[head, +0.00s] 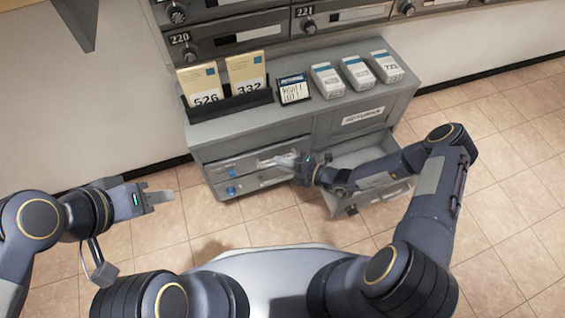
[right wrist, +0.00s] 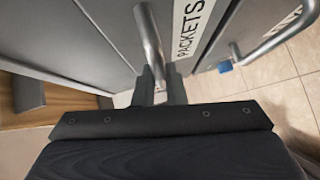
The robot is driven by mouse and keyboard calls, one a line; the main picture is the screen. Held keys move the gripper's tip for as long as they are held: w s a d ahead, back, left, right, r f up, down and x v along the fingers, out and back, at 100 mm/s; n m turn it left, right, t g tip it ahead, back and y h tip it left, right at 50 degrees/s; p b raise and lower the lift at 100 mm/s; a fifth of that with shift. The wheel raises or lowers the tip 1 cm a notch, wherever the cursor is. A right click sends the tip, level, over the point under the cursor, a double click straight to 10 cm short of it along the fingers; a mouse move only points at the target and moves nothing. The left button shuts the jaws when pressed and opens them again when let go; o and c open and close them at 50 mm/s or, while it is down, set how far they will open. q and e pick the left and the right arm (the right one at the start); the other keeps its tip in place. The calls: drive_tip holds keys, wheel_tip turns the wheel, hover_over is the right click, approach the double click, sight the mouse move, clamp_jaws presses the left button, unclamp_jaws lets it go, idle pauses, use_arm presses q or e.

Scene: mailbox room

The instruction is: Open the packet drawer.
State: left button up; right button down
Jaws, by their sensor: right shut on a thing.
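The arm hides part of the drawer front. My left gripper (head: 160,197) is empty over the floor at left, away from the cabinet; its finger gap is hard to make out.
A lower right drawer (head: 350,208) stands open beside my right forearm. The small drawer below (head: 228,189) has its own handle (right wrist: 268,45). Numbered envelopes in a black holder (head: 230,105), a note card (head: 293,90) and several boxes (head: 357,72) stand on the cabinet top (head: 215,127).

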use_arm(q)
drive_tip(key=shift+r, duration=0.1)
use_arm(e)
drive_tip(key=shift+s, duration=0.15)
